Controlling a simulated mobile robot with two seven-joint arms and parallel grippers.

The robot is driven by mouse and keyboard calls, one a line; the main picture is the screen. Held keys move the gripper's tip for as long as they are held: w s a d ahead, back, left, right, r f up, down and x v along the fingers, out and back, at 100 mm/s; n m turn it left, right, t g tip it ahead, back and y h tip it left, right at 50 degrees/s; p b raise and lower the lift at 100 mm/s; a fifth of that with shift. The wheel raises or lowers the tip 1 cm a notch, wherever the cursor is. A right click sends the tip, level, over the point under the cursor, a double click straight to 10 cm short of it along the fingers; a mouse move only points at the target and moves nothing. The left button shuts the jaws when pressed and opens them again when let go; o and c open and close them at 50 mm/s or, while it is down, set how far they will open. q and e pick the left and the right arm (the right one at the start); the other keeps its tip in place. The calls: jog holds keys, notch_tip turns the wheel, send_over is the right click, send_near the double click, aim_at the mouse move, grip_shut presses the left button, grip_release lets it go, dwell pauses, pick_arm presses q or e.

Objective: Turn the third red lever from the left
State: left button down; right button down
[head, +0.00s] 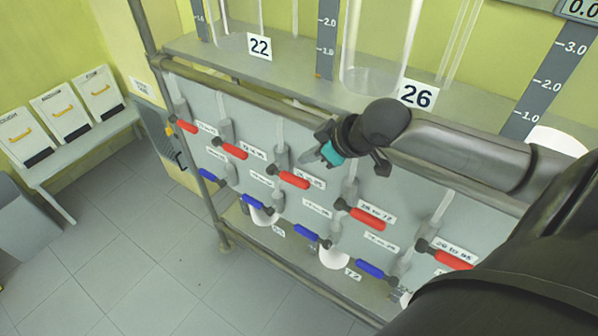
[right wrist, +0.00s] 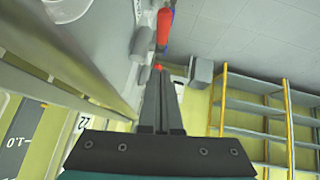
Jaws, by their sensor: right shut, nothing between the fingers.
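Several red levers run along the grey panel (head: 262,200) in the head view. The third from the left (head: 292,179) lies nearly horizontal, tilted slightly down to the right, beside a label. My right gripper (head: 310,156), with a teal part, is above and slightly right of that lever, apart from it in the picture. Its fingers are closed together and empty; they also show in the right wrist view (right wrist: 160,82). That view shows a red lever (right wrist: 164,26) beyond the fingertips and a small red end by the tips; I cannot tell which levers these are. My left gripper is out of view.
The first red lever (head: 185,126), second (head: 230,149), fourth (head: 362,214) and fifth (head: 450,259) flank the third. Blue levers (head: 257,203) sit below. A metal rail and a shelf with glass vessels (head: 375,62) stand above.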

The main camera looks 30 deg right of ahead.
aim_at(290, 176)
jog(key=x, duration=0.5)
jog(key=s+f+x, duration=0.1)
jog(key=x, duration=0.1)
jog(key=shift+d+f, duration=0.15)
jog(key=shift+d, duration=0.1)
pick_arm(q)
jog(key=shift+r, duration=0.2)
pick_arm(e)
jog(key=shift+d+f, duration=0.15)
jog(key=shift+f, duration=0.65)
